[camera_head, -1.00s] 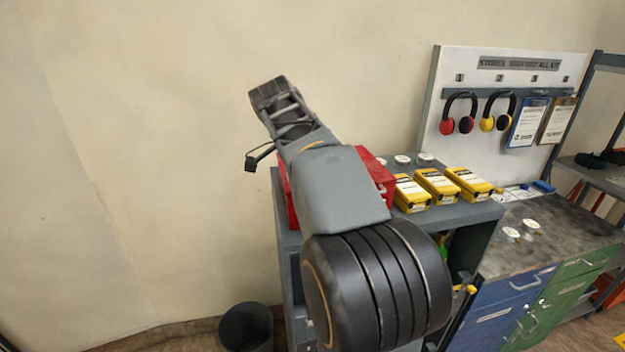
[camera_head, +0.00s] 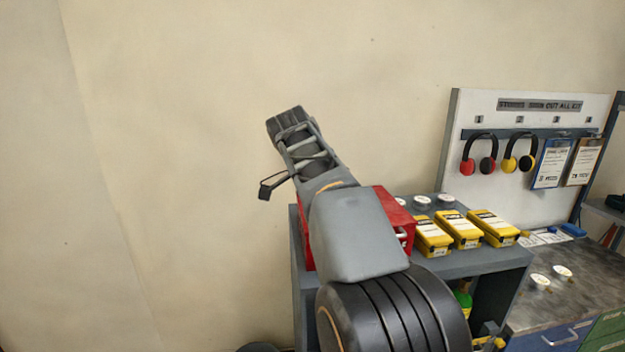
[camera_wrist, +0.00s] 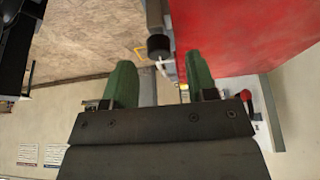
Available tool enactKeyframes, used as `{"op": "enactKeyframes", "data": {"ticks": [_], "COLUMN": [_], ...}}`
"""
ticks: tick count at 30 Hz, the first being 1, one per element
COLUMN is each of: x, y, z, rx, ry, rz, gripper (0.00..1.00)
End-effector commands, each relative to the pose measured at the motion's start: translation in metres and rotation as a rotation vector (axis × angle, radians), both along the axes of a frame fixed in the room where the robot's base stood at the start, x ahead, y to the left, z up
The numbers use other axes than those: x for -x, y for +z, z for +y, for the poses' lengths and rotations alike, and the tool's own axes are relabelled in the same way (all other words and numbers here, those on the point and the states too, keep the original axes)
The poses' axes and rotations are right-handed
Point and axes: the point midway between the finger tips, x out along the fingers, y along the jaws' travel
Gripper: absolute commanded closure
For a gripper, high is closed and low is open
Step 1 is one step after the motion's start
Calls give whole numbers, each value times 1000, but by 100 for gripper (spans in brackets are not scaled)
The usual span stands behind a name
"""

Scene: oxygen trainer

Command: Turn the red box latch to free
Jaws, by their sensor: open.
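The red box (camera_head: 392,213) stands on a grey cabinet and is largely hidden behind my arm in the head view. A light handle-like part shows on its right side. In the wrist view the red box (camera_wrist: 255,35) fills the upper right, close beyond the right finger. My gripper (camera_wrist: 161,82) has two green fingers, apart with nothing held between them. A dark round-ended part (camera_wrist: 160,46) shows just beyond the gap; I cannot tell whether it is the latch. The fingertips are hidden in the head view.
Several yellow cases (camera_head: 465,230) stand right of the red box, with white round pieces behind them. The grey cabinet (camera_head: 484,262) has an open side with a green item inside. Ear defenders and clipboards hang on a board (camera_head: 455,135). The wall left of my arm is bare.

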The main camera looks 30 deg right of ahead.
Motion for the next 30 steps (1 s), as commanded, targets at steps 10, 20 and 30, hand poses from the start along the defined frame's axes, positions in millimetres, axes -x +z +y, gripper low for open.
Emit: {"op": "enactKeyframes", "data": {"ticks": [10,20,30], "x": [-14,-19,-20], "y": [75,102,103], "z": [26,37,38], "rx": [-1,-1,-1], "ry": [4,1,1], "rz": [-1,-1,-1], "gripper": [48,48,48]}}
